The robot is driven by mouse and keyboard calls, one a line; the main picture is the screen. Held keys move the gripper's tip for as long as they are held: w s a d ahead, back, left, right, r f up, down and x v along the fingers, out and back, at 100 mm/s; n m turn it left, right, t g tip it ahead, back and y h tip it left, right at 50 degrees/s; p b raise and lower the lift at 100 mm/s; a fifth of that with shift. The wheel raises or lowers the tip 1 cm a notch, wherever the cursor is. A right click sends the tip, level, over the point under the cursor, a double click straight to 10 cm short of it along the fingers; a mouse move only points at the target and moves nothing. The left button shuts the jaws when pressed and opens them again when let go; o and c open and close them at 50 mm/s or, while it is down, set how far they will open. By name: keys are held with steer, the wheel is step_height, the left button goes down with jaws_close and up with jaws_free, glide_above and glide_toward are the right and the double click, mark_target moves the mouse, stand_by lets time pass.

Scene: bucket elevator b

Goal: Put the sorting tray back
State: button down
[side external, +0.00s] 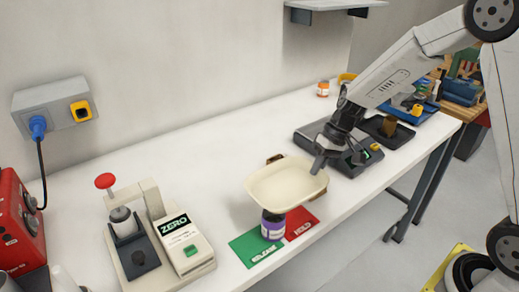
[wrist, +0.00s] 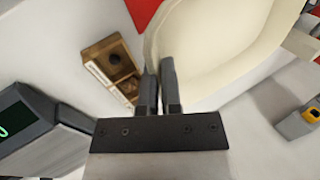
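The cream sorting tray (side external: 287,184) is a shallow, rounded dish. In the side view it is above the green and red mat, over a jar with a purple label (side external: 272,226); whether it touches the jar is unclear. My gripper (side external: 319,164) is at the tray's right, rear edge. In the wrist view my gripper's fingers (wrist: 160,85) are close together at the rim of the tray (wrist: 205,50), with the rim apparently pinched between them. The tray runs off the top of that view.
The mat has a green half (side external: 247,247) and a red half (side external: 304,222). A small wooden box (wrist: 112,68) lies beside the tray. A ZERO device (side external: 184,248) stands left; a dark device with a green display (side external: 366,154) stands behind right.

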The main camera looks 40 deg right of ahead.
mark_target(276, 164)
steer(key=a, duration=0.1)
steer(key=a+r, duration=0.1)
steer(key=a, duration=0.3)
steer(key=shift+w+a+r, duration=0.1)
steer(key=shift+w+r, duration=0.25)
steer(key=shift+r, duration=0.05)
steer(key=w+f, duration=0.1)
steer(key=w, duration=0.2)
steer(key=w+f, duration=0.1)
steer(key=w, duration=0.2)
steer(key=w+f, duration=0.2)
steer(key=shift+w+a, duration=0.3)
steer(key=shift+w, duration=0.1)
steer(key=w+f, duration=0.4)
steer(key=f, duration=0.1)
steer(key=shift+w+a, duration=0.2)
steer(key=shift+w+f, duration=0.15)
steer(key=shift+f, duration=0.05)
steer(key=shift+w+f, duration=0.25)
steer(key=shift+f, duration=1.6)
